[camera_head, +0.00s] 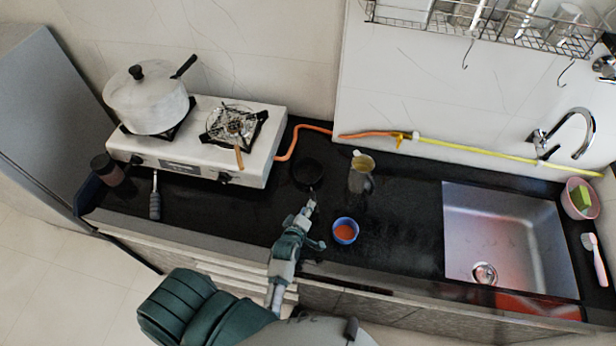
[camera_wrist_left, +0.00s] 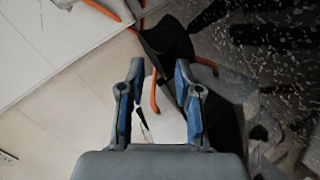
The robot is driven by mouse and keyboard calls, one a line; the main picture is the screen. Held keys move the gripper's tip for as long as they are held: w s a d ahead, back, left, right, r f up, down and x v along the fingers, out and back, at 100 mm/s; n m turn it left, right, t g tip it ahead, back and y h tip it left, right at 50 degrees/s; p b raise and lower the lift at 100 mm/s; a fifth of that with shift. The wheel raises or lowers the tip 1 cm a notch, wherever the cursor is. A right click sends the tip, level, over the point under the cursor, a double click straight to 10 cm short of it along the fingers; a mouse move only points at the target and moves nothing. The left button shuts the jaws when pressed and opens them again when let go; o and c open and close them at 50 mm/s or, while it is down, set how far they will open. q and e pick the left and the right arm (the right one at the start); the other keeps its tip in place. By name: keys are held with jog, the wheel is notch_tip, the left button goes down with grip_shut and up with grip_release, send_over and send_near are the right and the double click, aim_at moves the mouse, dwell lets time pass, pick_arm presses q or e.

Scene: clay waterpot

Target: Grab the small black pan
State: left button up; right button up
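The small black pan (camera_head: 307,173) sits on the black counter just right of the stove. It is dark on dark, so its handle is hard to make out. My left gripper (camera_head: 316,223) is in front of the pan, on the near side, above the counter. In the left wrist view my left gripper (camera_wrist_left: 160,66) is open, with nothing seen held between its two fingers. A dark shape lies beyond the fingertips there; I cannot tell whether it is the pan. My right gripper is not in view.
A white stove (camera_head: 200,150) with a lidded pot (camera_head: 148,98) stands at the left. A small jug (camera_head: 361,175) and a blue bowl (camera_head: 345,231) are right of the gripper. An orange hose (camera_head: 288,147) runs behind the pan. A sink (camera_head: 505,235) is at the right.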

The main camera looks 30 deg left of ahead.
pick_arm(q)
jog(key=x, duration=0.5)
jog(key=shift+a, duration=0.1)
jog(key=shift+w+a, duration=0.1)
jog(key=shift+a, duration=0.05)
jog(key=shift+c, duration=1.2)
jog(key=shift+d, duration=0.25)
grip_shut()
jog(key=shift+d, duration=0.1)
jog(key=shift+r, duration=0.1)
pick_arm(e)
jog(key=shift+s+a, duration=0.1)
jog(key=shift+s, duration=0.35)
